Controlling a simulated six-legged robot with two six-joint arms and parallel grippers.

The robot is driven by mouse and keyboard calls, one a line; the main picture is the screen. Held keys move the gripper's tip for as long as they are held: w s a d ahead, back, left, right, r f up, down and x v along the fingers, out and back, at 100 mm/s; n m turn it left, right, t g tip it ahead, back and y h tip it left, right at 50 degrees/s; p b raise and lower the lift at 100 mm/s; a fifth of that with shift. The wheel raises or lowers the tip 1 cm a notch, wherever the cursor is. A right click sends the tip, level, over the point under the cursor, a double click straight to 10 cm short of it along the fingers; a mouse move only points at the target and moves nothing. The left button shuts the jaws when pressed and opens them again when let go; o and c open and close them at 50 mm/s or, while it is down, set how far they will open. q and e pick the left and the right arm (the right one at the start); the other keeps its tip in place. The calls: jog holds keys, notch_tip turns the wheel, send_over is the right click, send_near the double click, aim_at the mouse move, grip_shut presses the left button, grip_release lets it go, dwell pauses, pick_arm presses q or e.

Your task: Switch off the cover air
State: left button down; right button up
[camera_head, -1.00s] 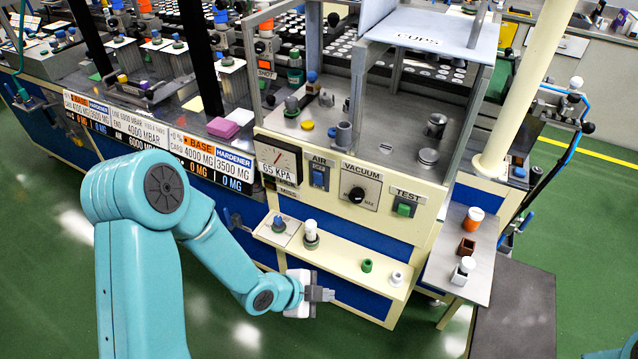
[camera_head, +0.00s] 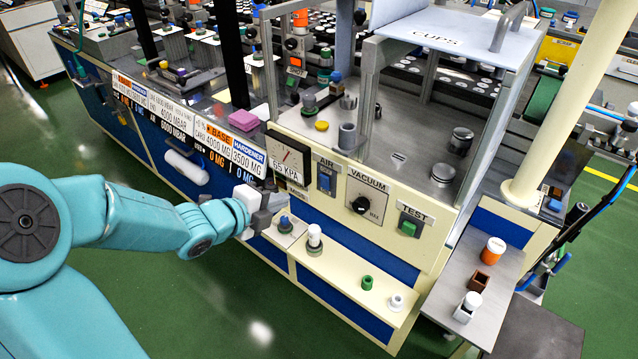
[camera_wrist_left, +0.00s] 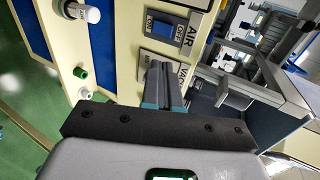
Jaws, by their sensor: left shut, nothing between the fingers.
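The air switch (camera_head: 325,183) is a blue rocker in a grey plate under the AIR label, on the cream panel between the pressure gauge and the vacuum knob. It also shows in the left wrist view (camera_wrist_left: 166,27), beyond my fingertips. I cannot tell which side of the rocker is pressed. My left gripper (camera_head: 268,194) is shut and empty, left of the switch, below the gauge and apart from the switch. In the left wrist view my shut fingers (camera_wrist_left: 164,68) point at the panel and hide part of the vacuum area. My right gripper is not in view.
The gauge (camera_head: 288,157) reads 65 KPA. The vacuum knob (camera_head: 362,205) and green test button (camera_head: 408,228) are right of the switch.

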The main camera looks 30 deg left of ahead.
pick_arm(q)
jog(key=shift+s+a+f, duration=0.1)
jog(key=shift+a+f, duration=0.15)
jog(key=shift+a, duration=0.2)
send_near(322, 179)
notch_tip(322, 179, down, 3)
jog(key=w, duration=0.4)
jog(key=w+p, duration=0.1)
jog(key=shift+w+d+r, duration=0.3)
jog(key=shift+w, duration=0.05)
